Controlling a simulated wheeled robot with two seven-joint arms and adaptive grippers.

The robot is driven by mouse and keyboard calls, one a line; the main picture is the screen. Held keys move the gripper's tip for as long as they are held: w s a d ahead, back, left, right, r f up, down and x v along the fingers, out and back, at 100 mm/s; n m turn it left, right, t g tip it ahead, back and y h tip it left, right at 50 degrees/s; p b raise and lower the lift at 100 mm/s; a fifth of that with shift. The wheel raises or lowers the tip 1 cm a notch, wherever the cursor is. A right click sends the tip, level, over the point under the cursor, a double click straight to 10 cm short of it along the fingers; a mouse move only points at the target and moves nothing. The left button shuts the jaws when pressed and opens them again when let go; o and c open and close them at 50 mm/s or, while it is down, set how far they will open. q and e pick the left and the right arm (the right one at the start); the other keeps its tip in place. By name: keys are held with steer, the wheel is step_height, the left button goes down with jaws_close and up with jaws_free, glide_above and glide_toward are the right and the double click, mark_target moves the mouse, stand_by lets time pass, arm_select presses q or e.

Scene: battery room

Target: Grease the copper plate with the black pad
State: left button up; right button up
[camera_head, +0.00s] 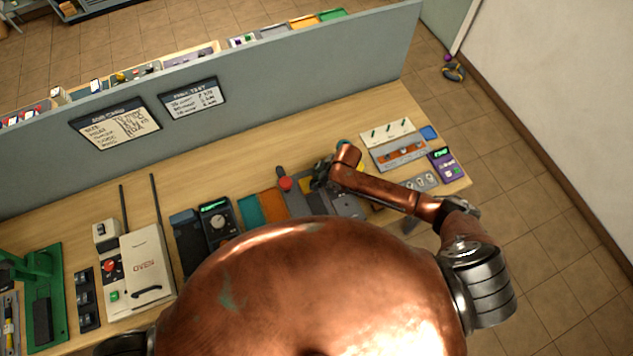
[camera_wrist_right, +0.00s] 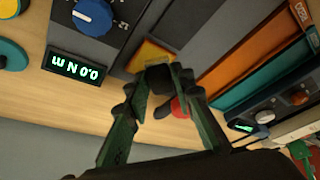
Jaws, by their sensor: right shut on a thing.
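My right gripper (camera_head: 322,171) is over the far side of the workbench, right of the middle in the head view. In the right wrist view my right gripper (camera_wrist_right: 165,85) has its fingers closed on a small dark block, which looks like the black pad (camera_wrist_right: 160,78). A yellow pad or plate (camera_wrist_right: 150,55) lies just behind the block; I cannot tell whether they touch. A copper-orange strip (camera_head: 400,152) shows on a grey fixture at the right end of the bench; it may be the copper plate. My left gripper is out of view.
A red knob (camera_head: 286,184) stands close beside my right gripper. Orange (camera_head: 275,203) and teal (camera_head: 250,210) panels lie to its left, then a dark dial meter (camera_head: 218,220) and a white oven (camera_head: 138,270). A grey partition (camera_head: 300,75) runs behind the bench.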

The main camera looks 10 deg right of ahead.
steer(key=shift+r, duration=1.2)
